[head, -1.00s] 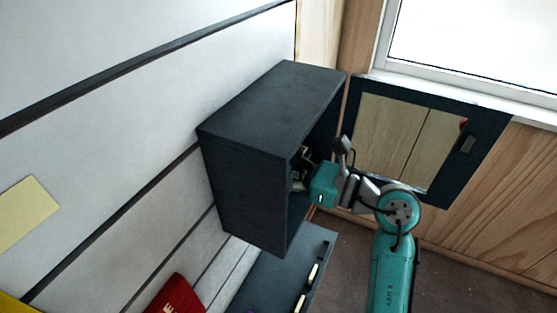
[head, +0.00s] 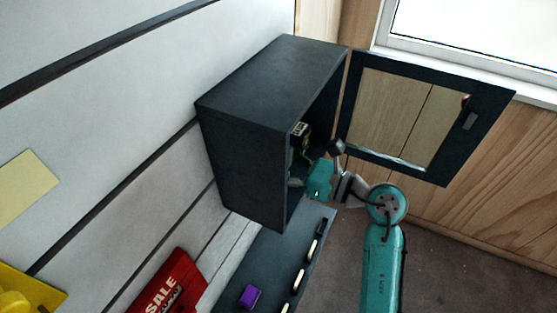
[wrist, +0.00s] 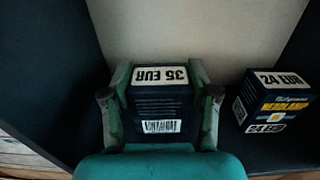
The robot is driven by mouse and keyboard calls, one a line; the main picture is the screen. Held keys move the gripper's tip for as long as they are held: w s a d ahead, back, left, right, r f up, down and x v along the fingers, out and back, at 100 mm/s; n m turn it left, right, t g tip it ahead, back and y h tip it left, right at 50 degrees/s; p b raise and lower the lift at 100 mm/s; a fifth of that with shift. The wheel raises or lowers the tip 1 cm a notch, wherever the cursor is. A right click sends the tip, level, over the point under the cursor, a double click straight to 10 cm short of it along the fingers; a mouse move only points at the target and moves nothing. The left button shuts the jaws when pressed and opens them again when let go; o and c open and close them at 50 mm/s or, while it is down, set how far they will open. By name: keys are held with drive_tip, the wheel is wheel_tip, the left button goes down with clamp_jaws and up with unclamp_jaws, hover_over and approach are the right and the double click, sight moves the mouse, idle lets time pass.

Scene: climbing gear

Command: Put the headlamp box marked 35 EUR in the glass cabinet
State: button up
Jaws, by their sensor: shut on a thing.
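The headlamp box marked 35 EUR (wrist: 160,108) is between the two fingers of my gripper (wrist: 160,95) in the wrist view. It is dark, with a white price label and a barcode facing the camera. My gripper is shut on it. In the head view my gripper (head: 303,172) reaches through the open front of the dark glass cabinet (head: 245,150). The held box is mostly hidden there. The cabinet's glass door (head: 437,180) stands open to the right. Whether the held box touches the cabinet floor cannot be told.
A second headlamp box marked 24 EUR (wrist: 272,102) stands inside the cabinet, right of the held box in the wrist view, with a gap between. Below the cabinet is a dark shelf (head: 262,265) with a purple item (head: 250,297). A red SALE sign (head: 165,290) is left of it.

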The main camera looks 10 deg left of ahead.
drive_tip(key=shift+f, duration=0.5)
idle(0.3)
drive_tip(key=o, duration=1.4)
drive_tip(key=v, duration=1.2)
